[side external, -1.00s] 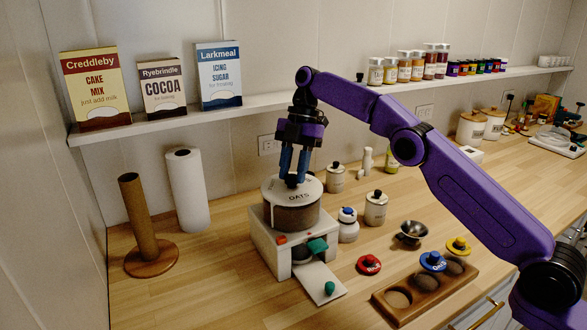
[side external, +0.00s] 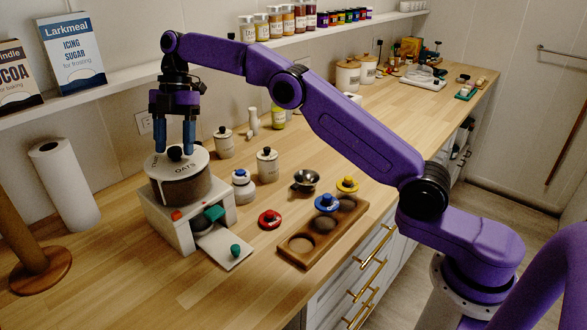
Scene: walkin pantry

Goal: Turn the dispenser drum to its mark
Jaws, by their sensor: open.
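The dispenser (side external: 160,226) stands on the counter at the left, a pale box with a round drum (side external: 184,190) on top. The drum has a dark band and a white lid lettered OATS, with the letters at the lid's right front. A black knob (side external: 175,153) rises from the lid's middle. My gripper (side external: 174,150) points straight down over the lid, its blue fingers apart on either side of the knob. A red piece (side external: 176,215) and a green piece (side external: 214,212) sit at the box's upper front. I cannot tell which is the drum's mark.
A pale tray with a green knob (side external: 235,250) juts from the dispenser's front. White-blue jar (side external: 242,188), canisters (side external: 267,166), red-lidded piece (side external: 269,219) and wooden holder (side external: 300,258) stand to the right. Paper towel roll (side external: 65,185) stands left. A shelf (side external: 130,90) runs behind.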

